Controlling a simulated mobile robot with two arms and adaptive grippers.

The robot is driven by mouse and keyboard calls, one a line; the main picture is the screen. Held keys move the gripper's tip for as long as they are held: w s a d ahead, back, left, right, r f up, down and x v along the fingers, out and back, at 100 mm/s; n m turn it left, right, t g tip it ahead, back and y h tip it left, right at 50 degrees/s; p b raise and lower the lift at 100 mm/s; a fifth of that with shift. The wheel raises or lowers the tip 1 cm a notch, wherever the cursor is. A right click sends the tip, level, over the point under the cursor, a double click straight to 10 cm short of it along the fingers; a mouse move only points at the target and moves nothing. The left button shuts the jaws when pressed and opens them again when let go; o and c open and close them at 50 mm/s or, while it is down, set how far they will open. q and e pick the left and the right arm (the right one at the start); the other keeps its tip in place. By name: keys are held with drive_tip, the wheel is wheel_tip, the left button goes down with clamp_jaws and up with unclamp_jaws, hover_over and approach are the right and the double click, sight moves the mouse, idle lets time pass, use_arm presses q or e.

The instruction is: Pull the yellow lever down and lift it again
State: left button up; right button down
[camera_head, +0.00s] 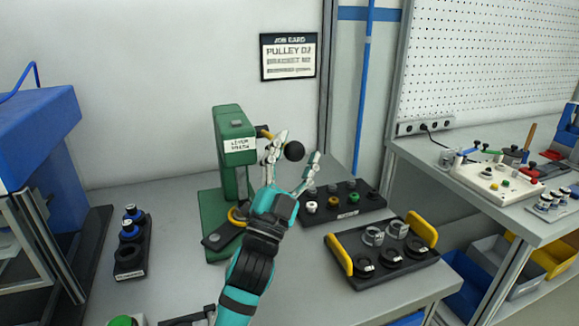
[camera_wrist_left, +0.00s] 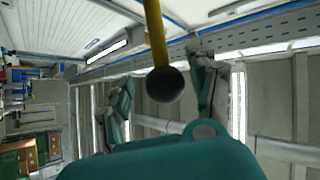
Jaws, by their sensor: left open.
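The yellow lever (camera_head: 263,131) sticks out from the upper part of the green press (camera_head: 233,122) and ends in a black ball knob (camera_head: 294,151). Most of the lever is hidden behind a finger in the head view. My left gripper (camera_head: 299,146) is open at the knob, one finger on each side of it. In the left wrist view the yellow rod (camera_wrist_left: 155,35) comes down from the top to the black knob (camera_wrist_left: 165,84), which shows between the spread fingers. I cannot tell whether either finger touches it. My right gripper is not in view.
A black tray with yellow handles (camera_head: 340,255) holds metal rings to the right of my arm. A black holder with small coloured parts (camera_head: 345,211) stands behind it. A black rack with blue-topped parts (camera_head: 130,258) stands left. A blue machine (camera_head: 40,125) is at the far left.

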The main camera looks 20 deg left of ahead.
use_arm(q)
drive_tip(key=v, duration=1.2)
